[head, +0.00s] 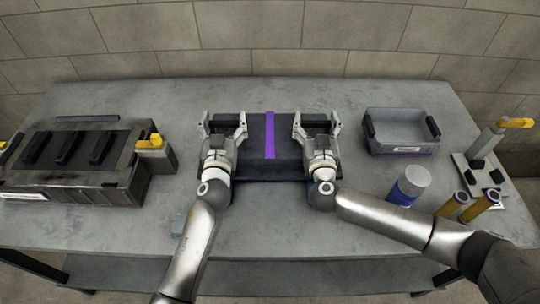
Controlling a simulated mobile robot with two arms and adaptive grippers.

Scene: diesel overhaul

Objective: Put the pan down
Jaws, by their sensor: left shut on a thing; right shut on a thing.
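The pan, a dark box-like body with a purple stripe (269,140) across its middle, is at the centre of the workbench. My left gripper (222,122) is shut on the pan's left end, where a dark bar shows between its fingers. My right gripper (316,122) is shut on the pan's right end in the same way. The pan looks level. My grippers and wrists hide much of its ends, and I cannot tell whether its underside touches the bench.
The workbench (190,92) has a dark engine block (120,178) with yellow-topped clamps at left. At right are a grey tray (401,153) with dark handles, a blue-and-white can (408,186), yellow cylinders (480,205) and a yellow-handled fixture (488,143).

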